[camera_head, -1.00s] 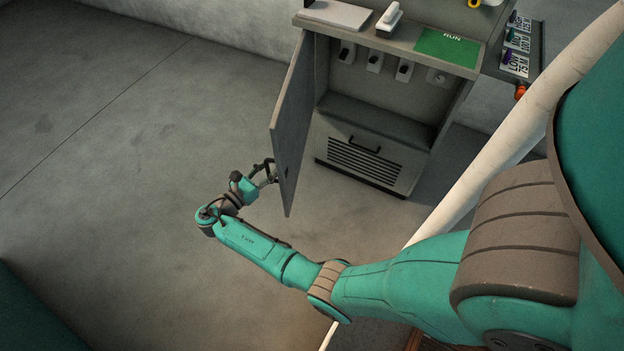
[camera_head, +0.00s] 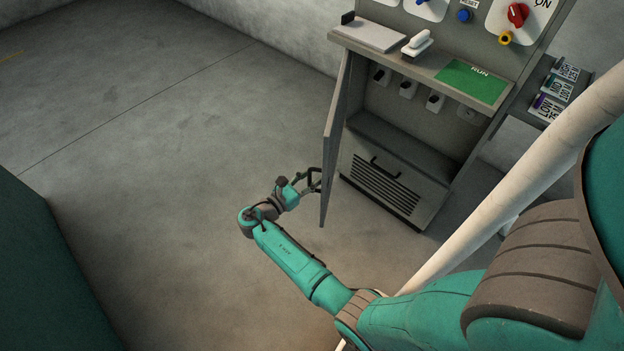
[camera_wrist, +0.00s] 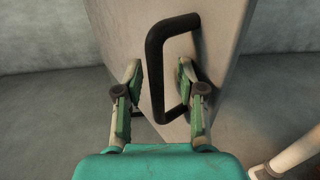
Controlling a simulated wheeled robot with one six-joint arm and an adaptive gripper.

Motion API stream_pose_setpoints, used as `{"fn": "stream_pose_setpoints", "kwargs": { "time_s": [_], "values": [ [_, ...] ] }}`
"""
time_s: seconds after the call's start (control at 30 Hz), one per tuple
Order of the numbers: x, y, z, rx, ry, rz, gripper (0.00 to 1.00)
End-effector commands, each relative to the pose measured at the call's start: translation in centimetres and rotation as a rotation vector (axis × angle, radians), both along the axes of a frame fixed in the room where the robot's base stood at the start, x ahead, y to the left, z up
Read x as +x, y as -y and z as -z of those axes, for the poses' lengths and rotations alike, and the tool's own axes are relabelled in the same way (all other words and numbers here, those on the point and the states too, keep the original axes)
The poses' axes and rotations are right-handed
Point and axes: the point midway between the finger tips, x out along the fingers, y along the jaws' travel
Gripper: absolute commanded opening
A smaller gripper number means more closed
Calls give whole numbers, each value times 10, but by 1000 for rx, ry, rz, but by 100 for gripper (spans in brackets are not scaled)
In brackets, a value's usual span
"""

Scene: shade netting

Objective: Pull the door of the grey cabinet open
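The grey cabinet (camera_head: 455,153) has its door (camera_head: 336,140) standing wide open, swung out at its left side toward me. The door shows nearly edge-on in the head view. A black bar handle (camera_wrist: 155,75) stands out from the door's outer face (camera_wrist: 228,50) in the wrist view. My gripper (camera_head: 311,180) is at the door's outer side, near its lower free end. In the wrist view my gripper (camera_wrist: 159,72) has its fingers spread, one on each side of the handle's upright bar, with gaps visible. The right finger is inside the handle's loop.
Inside the cabinet are several small switches and a lower vented panel (camera_head: 380,184) with its own handle. A green RUN plate (camera_head: 472,80) and a white-handled block (camera_head: 417,43) lie on the ledge above. A pale pole (camera_head: 500,212) stands at right. Floor (camera_head: 150,130) left of the door is clear.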

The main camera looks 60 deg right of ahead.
Motion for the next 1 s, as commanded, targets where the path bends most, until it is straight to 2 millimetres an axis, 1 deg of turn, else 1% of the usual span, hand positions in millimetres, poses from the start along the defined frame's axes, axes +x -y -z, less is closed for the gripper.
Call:
{"fn": "stream_pose_setpoints", "kwargs": {
  "time_s": [0.27, 1.0],
  "values": [
    [2, -1, 0, 0, 0, 0, 39],
    [39, -27, 0, 0, 0, 0, 39]
  ]
}}
